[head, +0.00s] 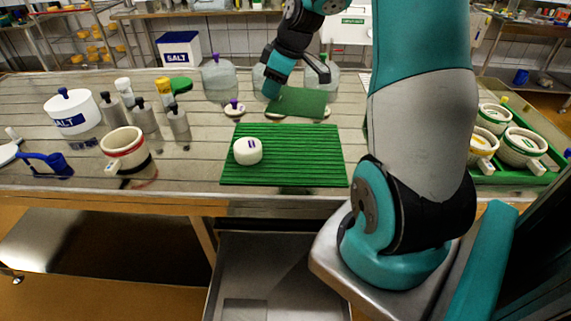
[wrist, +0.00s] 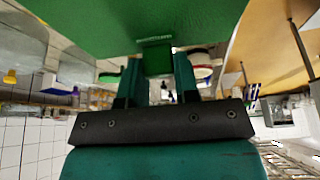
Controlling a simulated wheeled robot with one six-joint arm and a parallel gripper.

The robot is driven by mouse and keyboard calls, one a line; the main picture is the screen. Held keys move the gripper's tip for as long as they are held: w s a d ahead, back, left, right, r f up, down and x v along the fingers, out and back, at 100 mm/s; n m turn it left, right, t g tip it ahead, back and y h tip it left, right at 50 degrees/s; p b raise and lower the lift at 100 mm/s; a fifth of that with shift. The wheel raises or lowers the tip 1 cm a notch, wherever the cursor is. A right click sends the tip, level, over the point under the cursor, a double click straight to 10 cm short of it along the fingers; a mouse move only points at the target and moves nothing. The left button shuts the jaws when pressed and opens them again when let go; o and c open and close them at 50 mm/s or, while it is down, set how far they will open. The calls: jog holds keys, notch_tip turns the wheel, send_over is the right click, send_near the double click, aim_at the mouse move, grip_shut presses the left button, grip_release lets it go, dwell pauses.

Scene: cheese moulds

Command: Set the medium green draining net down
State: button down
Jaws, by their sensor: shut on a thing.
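The medium green draining net (head: 300,101) is a flat green sheet behind the large ribbed green mat, in the head view. My gripper (head: 271,92) is at the net's left end. In the wrist view the net (wrist: 150,17) fills the top, and my gripper (wrist: 156,62) is shut on a small green tab at its edge. The net looks roughly level. I cannot tell whether its underside touches the table or hangs just above it.
The large green mat (head: 310,150) bears a white cheese (head: 248,151). A small purple-knobbed lid (head: 234,108) lies left of the net; glass jars (head: 218,78) stand behind. Metal canisters (head: 143,117) and a red-banded mould (head: 124,147) are left; a green tray (head: 520,178) of moulds is right.

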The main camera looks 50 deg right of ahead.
aim_at(288, 154)
jog(key=shift+n+y, duration=0.3)
jog(key=shift+n, duration=0.5)
jog(key=s+d, duration=0.1)
jog(key=s+d+r, duration=0.1)
jog(key=d+b, duration=0.1)
jog(key=shift+s+d+r, duration=0.15)
jog(key=shift+s+r, duration=0.1)
jog(key=shift+s, duration=0.15)
jog(key=shift+s+d, duration=0.2)
jog(key=shift+s, duration=0.05)
jog(key=shift+n+g, duration=0.3)
notch_tip(288, 154, down, 19)
jog(key=shift+f+p, duration=0.1)
jog(key=shift+p, duration=0.55)
jog(key=shift+f, duration=0.1)
jog(key=shift+s+f, duration=0.1)
jog(key=shift+f, duration=0.05)
jog(key=c, duration=0.8)
grip_release()
jog(key=shift+c, duration=0.2)
